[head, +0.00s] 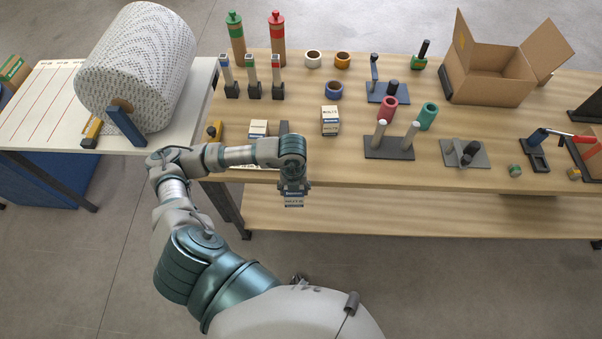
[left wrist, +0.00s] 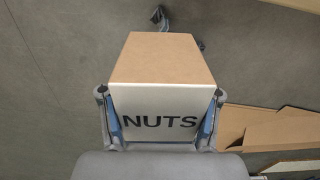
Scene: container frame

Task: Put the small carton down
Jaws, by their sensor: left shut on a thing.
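The small carton is held in my left gripper (head: 294,187). In the left wrist view the carton (left wrist: 160,62) has a brown cardboard side and a white face marked NUTS. The two fingers press on its opposite sides. In the head view only a little of the carton (head: 293,201) shows below the gripper, by the front edge of the wooden bench (head: 400,178). The left forearm hides part of the bench top behind it. My right gripper is not in view.
Two similar small cartons, one at the left (head: 258,129) and one further right (head: 330,120), stand on the bench. A grey base with two pegs (head: 388,154) is to the right. An open cardboard box (head: 490,80) stands at the back right. A large roll (head: 140,65) lies at the left.

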